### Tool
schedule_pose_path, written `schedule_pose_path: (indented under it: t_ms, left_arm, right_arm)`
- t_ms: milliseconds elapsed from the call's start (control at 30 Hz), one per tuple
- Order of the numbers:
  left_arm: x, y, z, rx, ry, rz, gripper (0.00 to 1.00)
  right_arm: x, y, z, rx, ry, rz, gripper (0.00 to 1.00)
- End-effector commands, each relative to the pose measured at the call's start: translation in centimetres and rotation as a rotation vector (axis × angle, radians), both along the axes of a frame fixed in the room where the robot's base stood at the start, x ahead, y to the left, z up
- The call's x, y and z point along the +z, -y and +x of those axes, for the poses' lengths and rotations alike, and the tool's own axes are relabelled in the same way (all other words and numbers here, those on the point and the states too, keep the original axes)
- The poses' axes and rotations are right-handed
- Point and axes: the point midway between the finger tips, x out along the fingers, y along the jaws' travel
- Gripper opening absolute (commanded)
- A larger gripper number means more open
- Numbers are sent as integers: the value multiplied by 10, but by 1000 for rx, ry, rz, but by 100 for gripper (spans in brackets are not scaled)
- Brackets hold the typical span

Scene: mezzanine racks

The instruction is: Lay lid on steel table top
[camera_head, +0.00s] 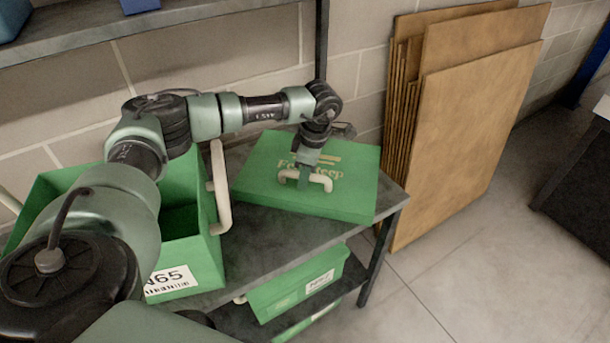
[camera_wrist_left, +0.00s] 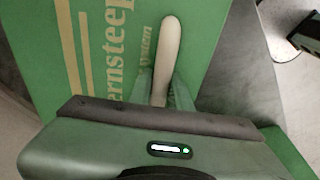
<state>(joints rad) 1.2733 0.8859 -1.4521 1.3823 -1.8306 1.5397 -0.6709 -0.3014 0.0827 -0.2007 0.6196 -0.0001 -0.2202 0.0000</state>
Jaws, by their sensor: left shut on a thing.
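The green lid (camera_head: 349,196) with a pale handle (camera_head: 318,180) is at the right end of the steel table (camera_head: 258,249), flat and level. It looks to be resting on the table top or just above it; I cannot tell if there is a gap. My left gripper (camera_head: 304,180) comes down from above and is shut on the lid's handle. In the left wrist view the handle (camera_wrist_left: 168,50) runs between the fingers, with the lid's printed green face (camera_wrist_left: 125,45) beneath. My right gripper is not in view.
An open green crate (camera_head: 205,250) with a pale side handle stands on the table left of the lid. Another green box (camera_head: 298,283) is on the lower shelf. Brown boards (camera_head: 475,120) lean on the wall at right. Bare floor (camera_head: 440,285) lies in front.

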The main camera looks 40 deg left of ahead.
Motion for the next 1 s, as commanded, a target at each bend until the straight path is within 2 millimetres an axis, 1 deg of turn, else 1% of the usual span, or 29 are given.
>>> schedule_pose_path:
  t_ms: [67,100,133,167,467,567,667,1000]
  left_arm:
    - [0,0,0,0,0,0,0]
    - [0,0,0,-1,-1,0,27]
    - [0,0,0,-1,-1,0,35]
    - [0,0,0,-1,-1,0,40]
    - [1,0,0,-1,0,0,40]
    - [6,1,1,0,1,0,40]
    - [19,3,2,-1,3,0,40]
    - [89,13,6,-1,3,-1,40]
  right_arm:
    - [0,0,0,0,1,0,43]
    - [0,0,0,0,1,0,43]
    - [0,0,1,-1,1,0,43]
    - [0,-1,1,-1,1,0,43]
    - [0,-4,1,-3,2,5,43]
    - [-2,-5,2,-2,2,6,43]
    - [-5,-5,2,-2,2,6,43]
    - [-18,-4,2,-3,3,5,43]
